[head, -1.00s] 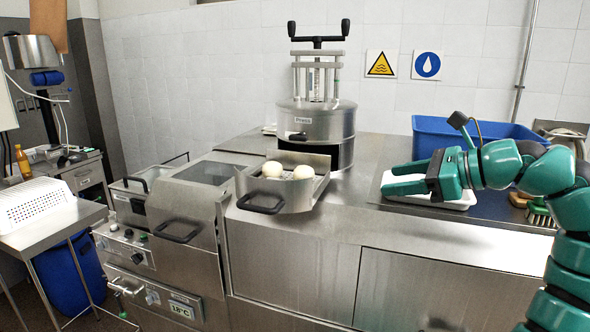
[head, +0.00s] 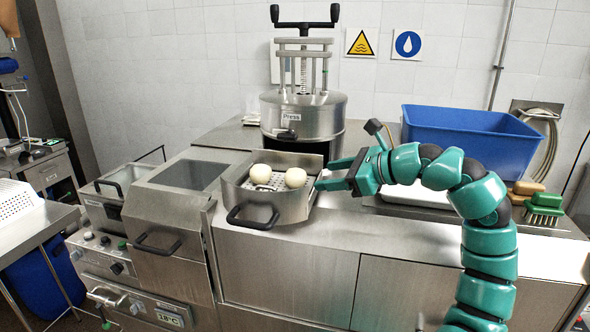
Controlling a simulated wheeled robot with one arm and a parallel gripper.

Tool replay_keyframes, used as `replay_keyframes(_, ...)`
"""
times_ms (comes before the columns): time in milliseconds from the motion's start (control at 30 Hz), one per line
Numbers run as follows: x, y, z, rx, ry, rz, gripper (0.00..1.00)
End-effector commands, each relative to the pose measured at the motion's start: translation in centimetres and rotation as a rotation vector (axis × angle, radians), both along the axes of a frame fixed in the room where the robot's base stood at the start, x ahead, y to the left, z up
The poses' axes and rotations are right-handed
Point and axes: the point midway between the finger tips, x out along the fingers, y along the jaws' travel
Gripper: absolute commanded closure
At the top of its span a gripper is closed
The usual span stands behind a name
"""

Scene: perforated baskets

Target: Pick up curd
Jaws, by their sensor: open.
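Two round cream-white curds lie in a perforated metal basket (head: 290,212) with a black handle. The left curd (head: 260,173) sits toward the back left, and the right curd (head: 295,178) sits at the basket's right side. My gripper (head: 324,174) is open and empty. It points left, with its fingertips close to the right curd near the basket's right rim. I cannot tell whether a finger touches the rim.
A metal press (head: 300,118) stands behind the basket. A blue bin (head: 470,140), a white tray (head: 415,196) and a green brush (head: 544,205) are on the right. The steel counter (head: 350,232) in front of my arm is clear.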

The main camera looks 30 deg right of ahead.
Motion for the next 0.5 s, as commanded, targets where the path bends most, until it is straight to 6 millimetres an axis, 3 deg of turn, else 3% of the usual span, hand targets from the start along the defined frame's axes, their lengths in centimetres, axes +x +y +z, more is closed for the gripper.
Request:
replay_keyframes(200, 2.4, 1.1, -0.9, 0.002, 0.003, 0.003, 0.44)
replay_keyframes(500, 3.7, 1.7, -1.2, 0.002, 0.001, 0.000, 0.44)
